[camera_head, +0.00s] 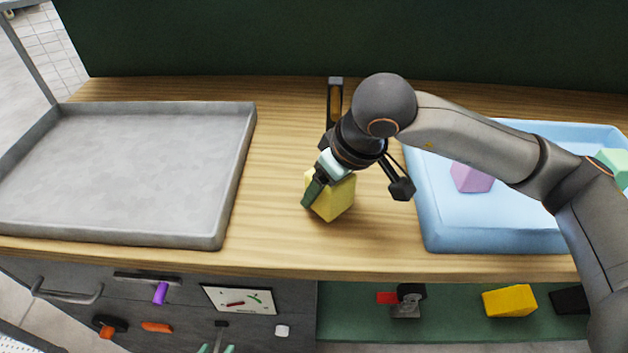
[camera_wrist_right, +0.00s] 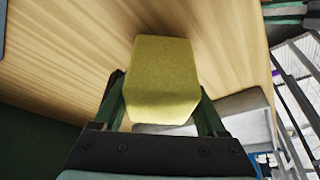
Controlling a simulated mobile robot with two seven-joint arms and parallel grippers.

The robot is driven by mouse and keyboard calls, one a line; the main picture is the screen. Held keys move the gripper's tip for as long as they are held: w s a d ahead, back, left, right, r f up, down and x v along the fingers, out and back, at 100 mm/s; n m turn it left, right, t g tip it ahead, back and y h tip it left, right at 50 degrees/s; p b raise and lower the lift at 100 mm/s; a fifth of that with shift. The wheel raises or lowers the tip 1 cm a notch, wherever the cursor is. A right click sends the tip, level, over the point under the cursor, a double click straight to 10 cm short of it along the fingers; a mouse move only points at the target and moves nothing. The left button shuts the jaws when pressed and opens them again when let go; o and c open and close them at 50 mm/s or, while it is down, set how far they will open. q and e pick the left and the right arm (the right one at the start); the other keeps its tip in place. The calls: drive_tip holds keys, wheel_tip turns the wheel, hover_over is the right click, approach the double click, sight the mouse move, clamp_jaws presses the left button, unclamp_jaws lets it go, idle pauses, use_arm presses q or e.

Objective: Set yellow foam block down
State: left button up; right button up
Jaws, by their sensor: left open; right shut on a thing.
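The yellow foam block (camera_head: 337,200) is between the fingers of my right gripper (camera_head: 328,188), over the wooden bench top between the two trays. In the right wrist view the block (camera_wrist_right: 163,68) sits between both dark green fingers of the gripper (camera_wrist_right: 163,108), with bare wood behind it. I cannot tell whether its underside touches the wood. At the bottom edge of the head view, two pale green tips of my left gripper (camera_head: 216,348) show, apart and empty, in front of the bench; the rest is cut off.
An empty grey tray (camera_head: 231,190) stands on the left. A blue tray (camera_head: 500,241) on the right holds a purple block (camera_head: 471,178) and a green block (camera_head: 613,165). A tool with a brown inlay (camera_head: 335,100) is behind my wrist. Bare wood (camera_head: 275,220) lies between the trays.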

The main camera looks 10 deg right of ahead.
drive_tip(key=shift+f, duration=0.85)
drive_tip(key=shift+s+d+r, duration=0.1)
drive_tip(key=shift+s+r, duration=0.1)
drive_tip(key=shift+s, duration=0.05)
drive_tip(key=shift+w+f, duration=0.1)
drive_tip(key=shift+f, duration=0.15)
drive_tip(key=o, duration=1.2)
drive_tip(key=shift+b, duration=0.3)
drive_tip(key=shift+o, duration=0.2)
drive_tip(key=shift+r, duration=0.1)
drive_tip(key=shift+r+p, duration=0.2)
drive_tip(key=shift+p, duration=0.15)
drive_tip(key=v, duration=1.2)
drive_tip(key=shift+p, duration=0.45)
